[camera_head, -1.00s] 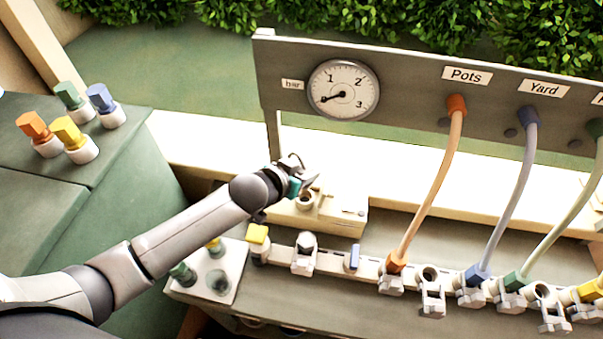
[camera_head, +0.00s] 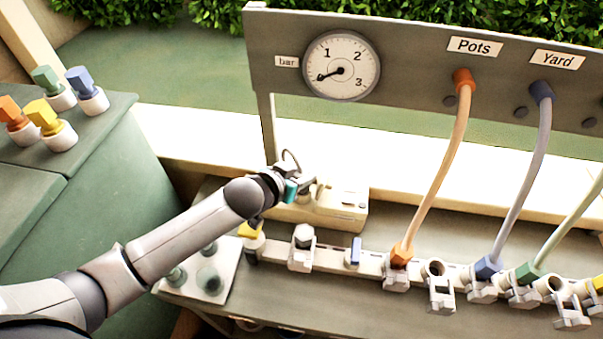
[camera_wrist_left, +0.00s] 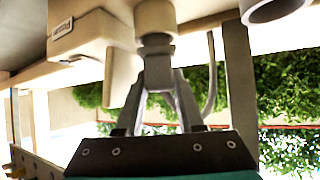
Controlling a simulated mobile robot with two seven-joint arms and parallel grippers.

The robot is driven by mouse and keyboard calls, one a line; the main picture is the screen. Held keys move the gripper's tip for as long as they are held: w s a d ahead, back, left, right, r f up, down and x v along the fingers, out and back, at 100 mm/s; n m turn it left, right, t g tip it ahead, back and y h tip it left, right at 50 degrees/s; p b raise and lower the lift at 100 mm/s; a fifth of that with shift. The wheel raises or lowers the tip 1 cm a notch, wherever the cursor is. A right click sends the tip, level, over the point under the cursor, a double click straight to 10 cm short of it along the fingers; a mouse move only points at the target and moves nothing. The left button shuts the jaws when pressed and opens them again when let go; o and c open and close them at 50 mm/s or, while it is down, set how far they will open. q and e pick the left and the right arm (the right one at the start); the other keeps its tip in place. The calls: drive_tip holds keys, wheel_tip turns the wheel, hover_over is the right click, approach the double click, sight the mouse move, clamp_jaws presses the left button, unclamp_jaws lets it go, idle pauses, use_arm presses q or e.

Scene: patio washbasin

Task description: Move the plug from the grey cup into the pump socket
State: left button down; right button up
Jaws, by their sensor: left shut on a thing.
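The pump is a beige box (camera_head: 342,205) on the bench below the gauge; its labelled side also shows in the left wrist view (camera_wrist_left: 88,28). My left gripper (camera_head: 308,185) is over the left part of the pump, where the socket is hidden behind it in the head view. My right gripper is out of view.
A rail of valves (camera_head: 330,256) runs along the bench front, with an orange hose (camera_head: 440,170) and a blue hose (camera_head: 524,165) rising to the panel. The gauge (camera_head: 341,66) is above the pump. Coloured caps (camera_head: 46,118) stand on a green cabinet at left.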

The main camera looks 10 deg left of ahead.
use_arm(q)
drive_tip(key=shift+p, duration=0.65)
idle(0.8)
drive_tip(key=shift+f+b, duration=0.4)
drive_tip(key=shift+f, duration=0.2)
drive_tip(key=c, duration=0.8)
unclamp_jaws()
drive_tip(key=p+v, duration=0.4)
drive_tip(key=shift+w+r, duration=0.1)
drive_tip(key=p+v, duration=0.7)
idle(0.5)
